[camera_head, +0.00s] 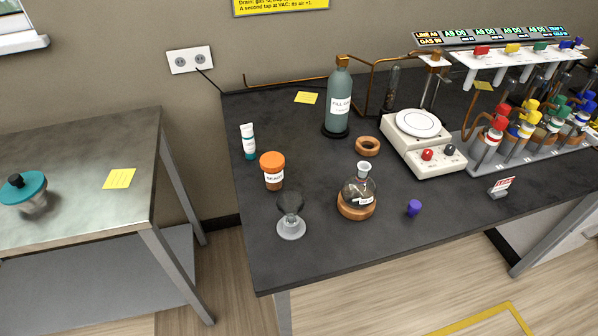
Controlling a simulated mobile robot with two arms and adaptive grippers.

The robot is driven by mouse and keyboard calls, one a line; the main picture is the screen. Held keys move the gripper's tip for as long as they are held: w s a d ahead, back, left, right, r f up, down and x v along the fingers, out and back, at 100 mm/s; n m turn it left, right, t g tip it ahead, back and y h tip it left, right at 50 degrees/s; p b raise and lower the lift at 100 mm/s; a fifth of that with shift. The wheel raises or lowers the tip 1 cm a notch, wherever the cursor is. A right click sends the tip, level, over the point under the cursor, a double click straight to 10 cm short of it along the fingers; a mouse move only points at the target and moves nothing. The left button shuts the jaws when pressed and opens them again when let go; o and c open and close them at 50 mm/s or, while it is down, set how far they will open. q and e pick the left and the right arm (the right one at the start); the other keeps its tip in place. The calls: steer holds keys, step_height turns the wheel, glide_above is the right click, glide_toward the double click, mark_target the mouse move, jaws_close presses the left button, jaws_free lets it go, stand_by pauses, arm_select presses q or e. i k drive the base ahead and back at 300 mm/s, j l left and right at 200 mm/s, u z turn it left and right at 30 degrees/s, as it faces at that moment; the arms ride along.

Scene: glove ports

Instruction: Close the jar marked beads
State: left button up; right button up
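A small amber jar (274,182) with a white label stands upright on the black bench, left of the middle. Its label is too small to read for sure, but it may be the beads jar. An orange lid (272,159) sits on top of it; I cannot tell whether it is screwed tight. Neither of my grippers is in view, and nothing touches the jar.
Near the jar are a white tube (248,141), a glass funnel-like piece (291,217), a round flask (360,191) on a cork ring, a purple cap (414,208) and a tall grey-green bottle (339,95). A balance (424,146) stands right. The bench's front left corner is clear.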

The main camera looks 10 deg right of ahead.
mark_target(274, 182)
steer(key=j+z, duration=0.65)
steer(key=z, duration=0.2)
steer(key=k+j+z, duration=0.1)
steer(key=j+z, duration=0.15)
steer(key=z, duration=0.15)
steer(key=k+j, duration=0.2)
steer(key=j, duration=0.2)
steer(key=k+j+z, duration=0.15)
steer(key=j, duration=0.25)
steer(key=k+j, duration=0.2)
steer(key=j, duration=0.15)
steer(key=k+j+z, duration=0.15)
steer(key=j, duration=0.25)
steer(key=k, duration=0.05)
